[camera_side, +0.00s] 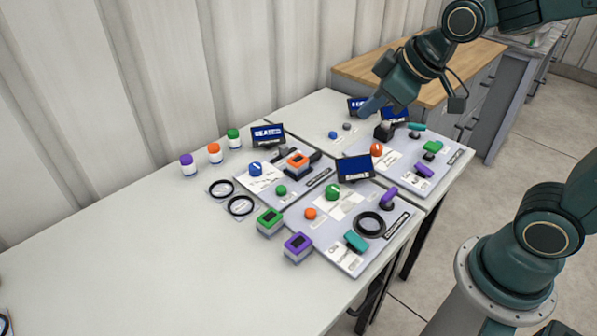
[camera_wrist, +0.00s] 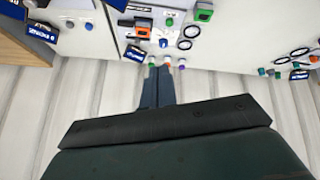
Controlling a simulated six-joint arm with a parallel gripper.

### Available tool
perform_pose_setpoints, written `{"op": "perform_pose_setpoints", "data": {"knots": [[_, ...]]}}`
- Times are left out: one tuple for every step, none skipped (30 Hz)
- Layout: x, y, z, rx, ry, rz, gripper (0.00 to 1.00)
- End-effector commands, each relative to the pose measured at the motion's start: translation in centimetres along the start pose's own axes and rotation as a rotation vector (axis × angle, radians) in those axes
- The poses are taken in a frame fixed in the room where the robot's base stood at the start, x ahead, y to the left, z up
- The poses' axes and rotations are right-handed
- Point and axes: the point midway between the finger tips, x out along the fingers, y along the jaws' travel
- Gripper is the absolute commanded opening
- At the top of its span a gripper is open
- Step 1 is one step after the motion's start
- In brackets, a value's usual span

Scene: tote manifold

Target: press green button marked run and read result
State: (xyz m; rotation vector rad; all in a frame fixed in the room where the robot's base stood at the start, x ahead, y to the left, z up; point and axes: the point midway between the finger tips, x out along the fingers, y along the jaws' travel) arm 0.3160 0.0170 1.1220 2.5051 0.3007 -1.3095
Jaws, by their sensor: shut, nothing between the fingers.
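My gripper (camera_side: 364,112) is at the back right of the table, in front of a small blue display, with its fingers together and empty. Its fingers also show closed in the wrist view (camera_wrist: 157,70). Green round parts on the panels are a small green button (camera_side: 281,190) on the left panel and a green knob (camera_side: 333,192) on the front panel. I cannot read which one is marked run. Blue displays stand at the left panel (camera_side: 268,134) and the front panel (camera_side: 355,168); another (camera_side: 394,114) is partly hidden by my arm. Their text is too small to read surely.
Jars with purple (camera_side: 187,160), orange (camera_side: 214,149) and green (camera_side: 233,134) lids stand at the back left. Black rings (camera_side: 240,206) and loose green (camera_side: 269,221) and purple (camera_side: 298,246) blocks lie near the panels.

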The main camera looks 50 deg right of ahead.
Motion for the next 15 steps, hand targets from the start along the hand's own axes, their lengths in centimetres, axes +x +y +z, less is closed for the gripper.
{"op": "perform_pose_setpoints", "data": {"knots": [[0.9,0.1,-0.5,-0.021,0.003,-0.003,0.00],[1.4,0.1,-0.8,-0.036,0.008,-0.003,0.00],[2.0,0.1,-1.2,-0.053,0.013,-0.004,0.00],[2.4,0.2,-1.5,-0.067,0.019,-0.004,0.00],[2.9,0.2,-1.7,-0.080,0.022,-0.005,0.00],[3.6,0.2,-2.1,-0.098,0.029,-0.005,0.00],[4.0,0.3,-2.4,-0.111,0.034,-0.005,0.00],[4.5,0.3,-2.6,-0.124,0.038,-0.005,0.00],[5.2,0.3,-3.0,-0.142,0.045,-0.005,0.00],[5.7,0.3,-3.2,-0.155,0.049,-0.006,0.00],[6.2,0.3,-3.4,-0.168,0.054,-0.006,0.00],[6.8,0.3,-3.7,-0.185,0.061,-0.006,0.00],[7.3,0.3,-3.9,-0.198,0.065,-0.006,0.00],[7.8,0.3,-4.2,-0.211,0.071,-0.005,0.00],[8.5,0.3,-4.4,-0.228,0.077,-0.005,0.00]]}}
